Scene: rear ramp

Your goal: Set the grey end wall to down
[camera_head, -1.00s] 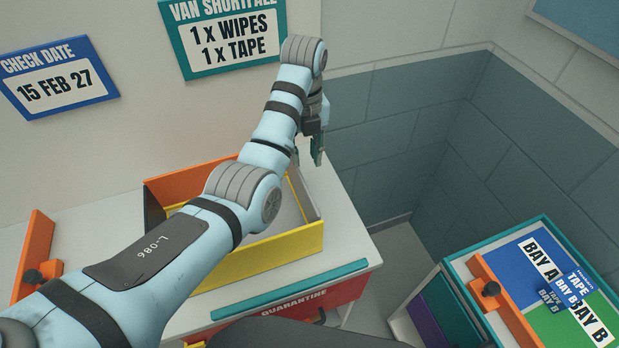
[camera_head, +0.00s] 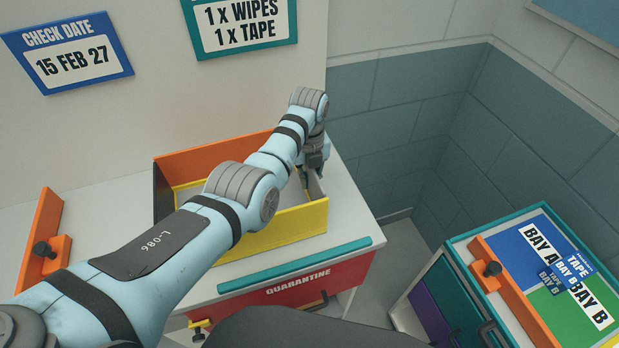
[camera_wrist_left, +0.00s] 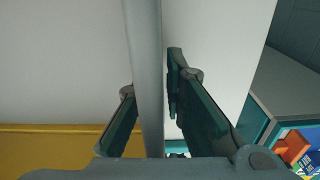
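An open box on the white cabinet has an orange back wall (camera_head: 205,160) and a yellow front wall (camera_head: 285,233). Its grey end wall (camera_head: 317,190) stands upright at the box's right end, partly hidden by my left gripper. My left gripper (camera_head: 311,178) points down at this wall's top. In the left wrist view the grey end wall (camera_wrist_left: 148,70) runs as an upright strip between the two fingers of my left gripper (camera_wrist_left: 152,85). The fingers are apart, one on each side, with a small gap at the right finger. My right gripper is not in view.
The white cabinet has a red QUARANTINE drawer (camera_head: 300,286) with a teal edge. An orange bracket with a black knob (camera_head: 42,249) stands at left. At right is a teal-rimmed unit with bay labels (camera_head: 540,265). Wall signs hang behind. Floor shows between the units.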

